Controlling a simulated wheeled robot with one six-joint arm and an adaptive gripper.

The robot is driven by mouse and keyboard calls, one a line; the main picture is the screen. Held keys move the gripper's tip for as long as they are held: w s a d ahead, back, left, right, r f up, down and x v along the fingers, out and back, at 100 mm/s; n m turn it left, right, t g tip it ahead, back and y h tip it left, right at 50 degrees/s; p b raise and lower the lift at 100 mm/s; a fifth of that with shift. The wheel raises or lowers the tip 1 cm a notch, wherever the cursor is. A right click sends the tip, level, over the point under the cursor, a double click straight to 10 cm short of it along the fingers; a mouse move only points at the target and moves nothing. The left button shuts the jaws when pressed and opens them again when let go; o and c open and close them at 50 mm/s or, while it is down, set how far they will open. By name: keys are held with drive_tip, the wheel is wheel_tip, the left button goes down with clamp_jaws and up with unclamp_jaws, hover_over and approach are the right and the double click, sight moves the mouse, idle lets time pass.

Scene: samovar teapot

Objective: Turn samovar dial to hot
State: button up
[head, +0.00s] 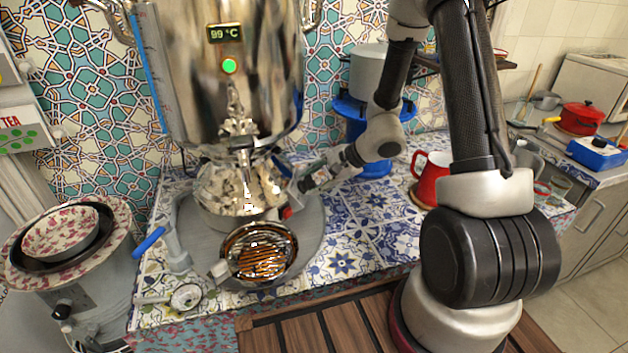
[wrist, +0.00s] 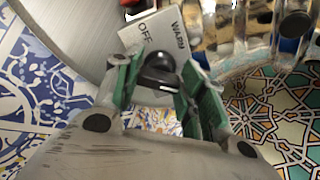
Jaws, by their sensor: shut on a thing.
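The samovar (head: 275,75) is a tall shiny metal urn, with a display reading 99 °C and a green light. Its dial (wrist: 158,68) is a black knob on a pale plate marked OFF and WARM in the wrist view. No HOT mark is readable; part of the plate is hidden behind my fingers and the knob. A white line shows on the knob's near side, but I cannot tell which mark it points at. My gripper (wrist: 158,75) has its green-padded fingers closed on both sides of the knob. In the head view my gripper (head: 297,190) reaches the samovar's lower right side.
A metal bowl with a slatted top (head: 258,254) stands in front of the samovar. A red mug (head: 434,178) stands right of my gripper, and a grey pot (head: 369,70) on a blue stand behind it. Patterned bowls (head: 60,232) are at the left. Tiled counter between gripper and mug is clear.

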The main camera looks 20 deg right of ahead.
drive_tip(key=shift+n, duration=0.6)
drive_tip(key=o, duration=1)
drive_tip(key=shift+d, duration=0.1)
drive_tip(key=v, duration=1.2)
drive_tip(key=shift+s+f, duration=0.1)
drive_tip(key=shift+s, duration=0.05)
